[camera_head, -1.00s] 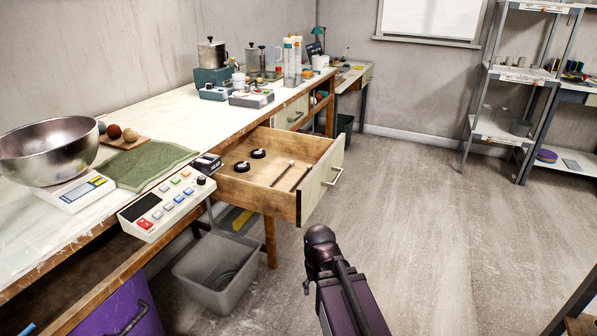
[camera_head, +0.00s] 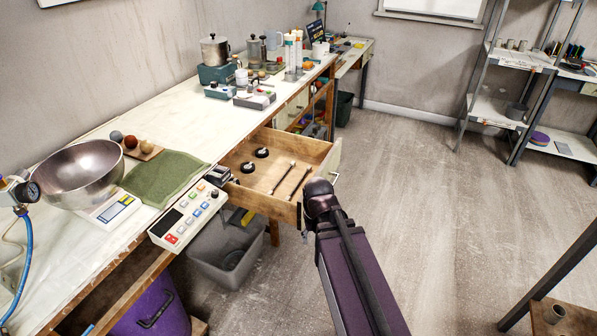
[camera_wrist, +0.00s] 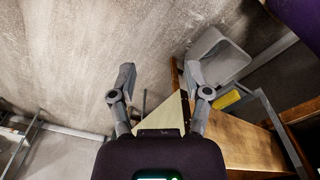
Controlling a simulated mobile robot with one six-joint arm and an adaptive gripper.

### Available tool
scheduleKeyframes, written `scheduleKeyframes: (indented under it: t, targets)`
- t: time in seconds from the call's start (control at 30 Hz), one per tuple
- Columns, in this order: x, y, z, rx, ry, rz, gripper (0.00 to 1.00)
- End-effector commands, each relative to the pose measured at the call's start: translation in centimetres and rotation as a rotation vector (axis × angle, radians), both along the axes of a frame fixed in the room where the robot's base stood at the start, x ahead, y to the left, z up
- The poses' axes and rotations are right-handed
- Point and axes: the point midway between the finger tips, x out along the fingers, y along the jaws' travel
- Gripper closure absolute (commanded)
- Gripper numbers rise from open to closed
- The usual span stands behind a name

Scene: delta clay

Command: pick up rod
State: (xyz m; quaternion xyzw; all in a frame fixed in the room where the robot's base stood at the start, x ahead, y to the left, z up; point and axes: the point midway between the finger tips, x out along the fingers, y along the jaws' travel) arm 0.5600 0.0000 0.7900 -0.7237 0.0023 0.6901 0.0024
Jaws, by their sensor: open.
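Two thin rod-like tools lie side by side in the open wooden drawer (camera_head: 262,203) in the head view: a rod with a pale tip (camera_head: 283,178) and a darker rod (camera_head: 299,184) to its right. I cannot tell which one the task names. My gripper (camera_wrist: 163,88) is open and empty in the wrist view, its fingers wide apart. The drawer's cream front (camera_wrist: 174,115) shows behind and between the fingers. In the head view my arm stands in front of the drawer's near right corner, and the fingers are hidden. No rod is clearly seen in the wrist view.
Two round black-and-white items (camera_head: 247,167) also lie in the drawer. A grey bin (camera_head: 226,262) stands on the floor below; it also shows in the wrist view (camera_wrist: 222,62). A control box (camera_head: 188,215) sits at the bench edge.

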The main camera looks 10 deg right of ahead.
Motion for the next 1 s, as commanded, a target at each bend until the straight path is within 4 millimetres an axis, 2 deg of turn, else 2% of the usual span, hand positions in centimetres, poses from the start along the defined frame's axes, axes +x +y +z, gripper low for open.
scheduleKeyframes:
  t: [0.03,0.2,0.63,1.0]
  targets:
    - [0.1,0.0,2.1,0.000,-0.002,0.000,0.37]
    - [2.5,0.1,5.2,0.002,-0.002,-0.050,0.37]
    - [5.9,0.5,10.8,0.008,-0.002,-0.148,0.37]
    - [16.7,2.4,11.4,0.016,0.030,-0.454,0.37]
